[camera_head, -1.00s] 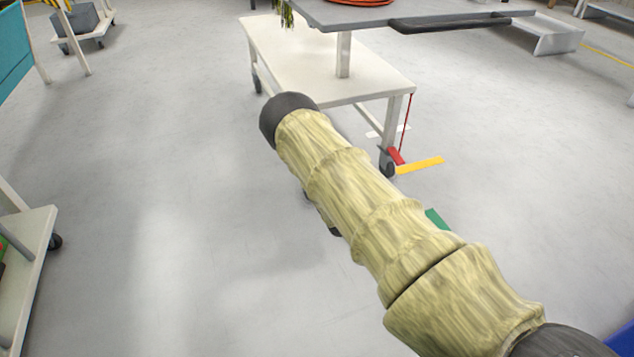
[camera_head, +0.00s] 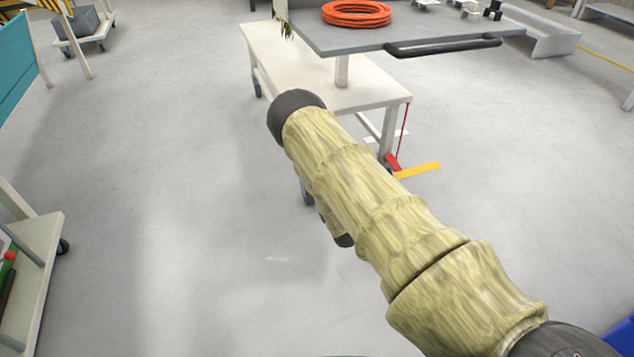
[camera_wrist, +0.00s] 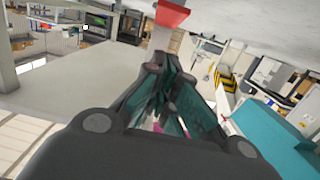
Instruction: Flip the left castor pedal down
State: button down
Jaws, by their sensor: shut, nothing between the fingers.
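The white cart (camera_head: 372,88) stands ahead of me in the head view. A red pedal (camera_head: 391,162) shows at its right front castor. A wheel at the cart's nearer left corner (camera_head: 307,194) shows beside my forearm; its pedal is hidden there. In the wrist view a red pedal-like piece (camera_wrist: 172,14) is at the top centre, just beyond my fingertips. I cannot tell whether they touch, nor how the piece is tilted. My gripper (camera_wrist: 160,62) is shut and empty, its dark fingers closed together. In the head view my forearm hides most of it.
A grey tabletop with a dark handle (camera_head: 442,46) and an orange cable coil (camera_head: 357,13) rises above the cart. A yellow floor strip (camera_head: 417,170) lies right of the castor. Another white cart (camera_head: 38,270) stands at left. The floor between is clear.

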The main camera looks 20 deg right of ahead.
jog(key=s+p, duration=0.2)
jog(key=s, duration=0.4)
jog(key=shift+s+a, duration=0.15)
jog(key=shift+a, duration=0.1)
jog(key=shift+r, duration=0.1)
